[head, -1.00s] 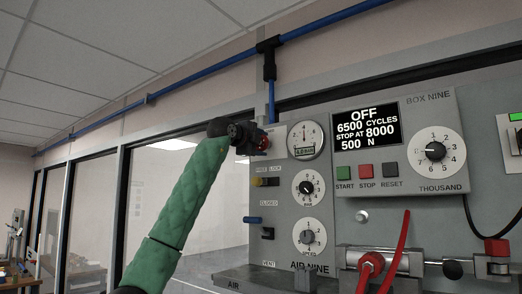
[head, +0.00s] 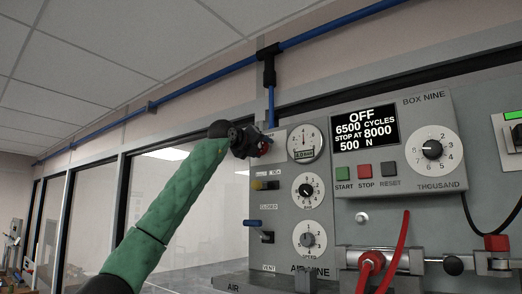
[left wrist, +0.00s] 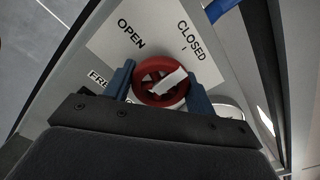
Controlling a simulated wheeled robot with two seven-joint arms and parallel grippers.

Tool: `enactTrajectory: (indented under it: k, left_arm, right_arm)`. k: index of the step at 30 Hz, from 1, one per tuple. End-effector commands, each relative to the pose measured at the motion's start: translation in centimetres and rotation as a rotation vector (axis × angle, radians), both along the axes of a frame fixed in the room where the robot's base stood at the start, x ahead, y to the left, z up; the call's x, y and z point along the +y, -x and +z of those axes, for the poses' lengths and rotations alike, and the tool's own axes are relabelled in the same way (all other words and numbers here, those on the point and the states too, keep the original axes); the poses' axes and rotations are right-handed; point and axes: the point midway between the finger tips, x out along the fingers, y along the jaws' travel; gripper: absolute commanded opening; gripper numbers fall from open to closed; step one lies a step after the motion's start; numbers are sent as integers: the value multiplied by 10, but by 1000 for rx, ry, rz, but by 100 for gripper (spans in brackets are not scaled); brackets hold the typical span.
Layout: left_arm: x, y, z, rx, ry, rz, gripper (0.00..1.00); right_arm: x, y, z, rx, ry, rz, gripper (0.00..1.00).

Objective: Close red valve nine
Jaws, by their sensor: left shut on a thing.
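The white bar slants up to the right. "OPEN" is printed at upper left of the wheel and "CLOSED" at upper right. In the head view my left gripper (head: 257,145) is at the panel's upper left corner, mostly hiding the valve. My right gripper is not in view.
The air panel (head: 277,193) has a gauge (head: 304,143), a blue lever (head: 253,222) and two dials below the valve. Box nine (head: 440,112) stands to the right and reads OFF. A blue pipe (head: 271,103) comes down above the valve. Glass partitions stand at left.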

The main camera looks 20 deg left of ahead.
Motion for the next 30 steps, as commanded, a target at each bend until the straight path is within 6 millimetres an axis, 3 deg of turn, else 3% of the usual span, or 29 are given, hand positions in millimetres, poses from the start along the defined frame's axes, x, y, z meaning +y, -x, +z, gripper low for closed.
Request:
enactTrajectory:
  k: [22,23,26,30]
  left_arm:
    - [-1,-1,-3,-26,-87,0,33]
    - [-1,-1,-3,-26,-87,0,57]
    - [0,-1,-3,-28,-87,0,77]
    - [0,-1,-2,-29,-85,0,77]
  right_arm:
    - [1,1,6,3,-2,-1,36]
    - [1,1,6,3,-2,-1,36]
    - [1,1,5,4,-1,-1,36]
    - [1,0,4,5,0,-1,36]
